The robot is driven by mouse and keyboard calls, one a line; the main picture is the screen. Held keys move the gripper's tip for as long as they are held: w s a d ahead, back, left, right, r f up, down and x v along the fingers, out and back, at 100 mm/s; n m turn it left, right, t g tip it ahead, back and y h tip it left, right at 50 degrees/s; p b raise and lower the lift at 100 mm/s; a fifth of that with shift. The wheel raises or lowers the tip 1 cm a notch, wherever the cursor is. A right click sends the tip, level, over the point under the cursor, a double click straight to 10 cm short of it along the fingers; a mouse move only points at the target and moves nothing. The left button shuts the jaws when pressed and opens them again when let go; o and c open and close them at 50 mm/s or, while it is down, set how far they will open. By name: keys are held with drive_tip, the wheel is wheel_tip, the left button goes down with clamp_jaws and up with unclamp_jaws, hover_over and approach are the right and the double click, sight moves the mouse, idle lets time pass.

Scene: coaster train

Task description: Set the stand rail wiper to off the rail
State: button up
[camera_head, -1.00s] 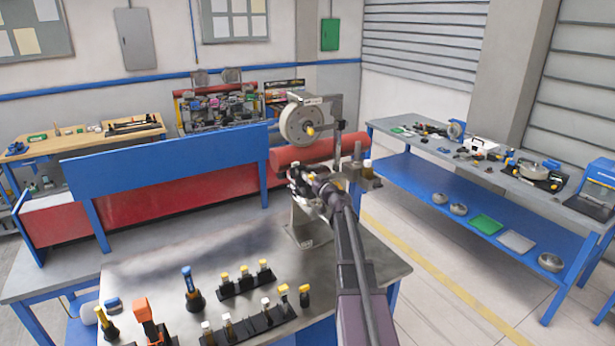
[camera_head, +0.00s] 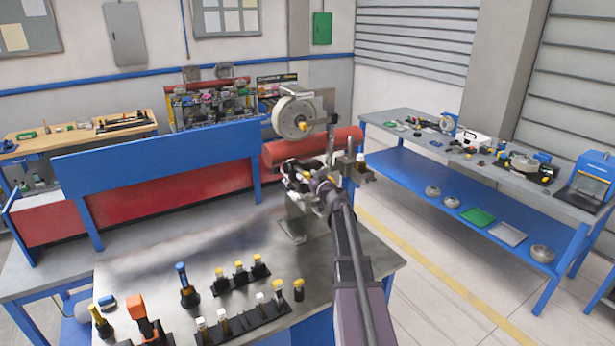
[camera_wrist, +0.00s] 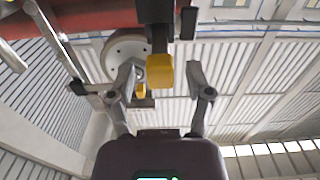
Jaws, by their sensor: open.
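The metal stand (camera_head: 291,228) rises from the near bench and carries a grey disc (camera_head: 296,118) with a yellow hub knob. My gripper (camera_head: 300,176) is at the stand, below the disc, and hides part of it. In the wrist view my gripper (camera_wrist: 163,84) is open, its two fingers spread. A yellow-ended dark part (camera_wrist: 159,72) shows between and beyond the fingertips, with no clear contact. It may be the rail wiper, but I cannot tell for sure. The grey disc (camera_wrist: 122,58) and a smaller yellow knob (camera_wrist: 140,91) show behind the left finger.
A red roller (camera_head: 283,152) lies behind the stand. Yellow-capped bottles in black racks (camera_head: 240,277), a blue-topped tool (camera_head: 187,287) and an orange-topped one (camera_head: 143,308) stand on the front of the bench. A blue shelved bench (camera_head: 455,190) stands right, across open floor.

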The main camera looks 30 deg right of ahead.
drive_tip(key=shift+s, duration=0.1)
drive_tip(key=s, duration=1.1)
drive_tip(key=shift+s+d, duration=0.2)
drive_tip(key=shift+s, duration=0.2)
drive_tip(key=s+a+f+n+g+y+b, duration=0.2)
drive_tip(key=a+f+g+y+b, duration=0.15)
drive_tip(key=a+f, duration=0.65)
drive_tip(key=s+a+f+n+g+y+b, duration=0.1)
drive_tip(key=s+a+f+g+y+b, duration=0.15)
drive_tip(key=a+f+g, duration=0.75)
drive_tip(key=s+a+f+m+g+h+b, duration=0.1)
drive_tip(key=s+a+f+g+h+b, duration=0.1)
drive_tip(key=s+a+f, duration=0.3)
drive_tip(key=s+a+f+m+g+h+b, duration=0.2)
drive_tip(key=s+a+f+h+b, duration=0.2)
drive_tip(key=s, duration=0.6)
drive_tip(key=a+f, duration=0.2)
drive_tip(key=a, duration=0.1)
drive_tip(key=shift+s+a+h+b, duration=0.15)
drive_tip(key=shift+s+h+b, duration=0.05)
drive_tip(key=shift+h+b, duration=0.1)
